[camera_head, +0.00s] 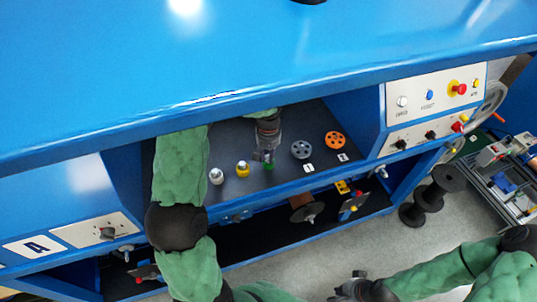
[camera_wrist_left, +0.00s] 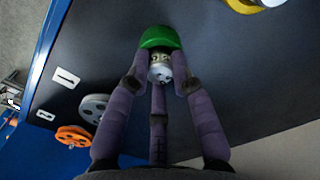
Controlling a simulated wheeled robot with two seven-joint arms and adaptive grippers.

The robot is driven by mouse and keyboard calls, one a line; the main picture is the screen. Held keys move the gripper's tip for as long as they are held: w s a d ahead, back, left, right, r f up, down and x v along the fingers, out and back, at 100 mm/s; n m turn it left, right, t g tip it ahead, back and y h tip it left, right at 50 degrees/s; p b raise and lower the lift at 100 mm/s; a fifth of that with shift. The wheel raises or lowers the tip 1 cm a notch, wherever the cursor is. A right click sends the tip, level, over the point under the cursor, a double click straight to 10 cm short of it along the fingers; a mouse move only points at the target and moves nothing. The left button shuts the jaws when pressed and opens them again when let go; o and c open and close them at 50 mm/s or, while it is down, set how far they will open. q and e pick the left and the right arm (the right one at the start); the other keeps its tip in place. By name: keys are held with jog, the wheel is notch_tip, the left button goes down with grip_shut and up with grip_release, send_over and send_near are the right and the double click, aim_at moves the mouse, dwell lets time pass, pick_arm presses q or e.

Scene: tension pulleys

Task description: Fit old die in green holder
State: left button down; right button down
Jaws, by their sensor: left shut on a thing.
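The green holder (camera_head: 268,167) stands on the dark shelf in the head view, just below my left gripper (camera_head: 265,154). It is the green rounded piece (camera_wrist_left: 161,37) beyond the fingertips in the left wrist view. My left gripper (camera_wrist_left: 161,80) is shut on the old die (camera_wrist_left: 160,71), a small silvery round piece between its fingers. The die is right against the holder's near side; I cannot tell whether it sits inside it. My right gripper (camera_head: 350,288) is low in the head view, away from the shelf, and its fingers are unclear.
A yellow holder (camera_head: 242,168) and a whitish holder (camera_head: 216,176) stand left of the green one. A grey wheel (camera_head: 301,149) and an orange wheel (camera_head: 335,140) lie to the right, near small white labels (camera_head: 309,168). The blue cabinet top (camera_head: 250,60) overhangs the shelf.

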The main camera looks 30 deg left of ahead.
pick_arm(q)
jog(key=shift+f, duration=0.1)
dwell(0.3)
jog(key=c, duration=1)
grip_release()
notch_tip(320, 180, up, 12)
jog(key=shift+f, duration=0.1)
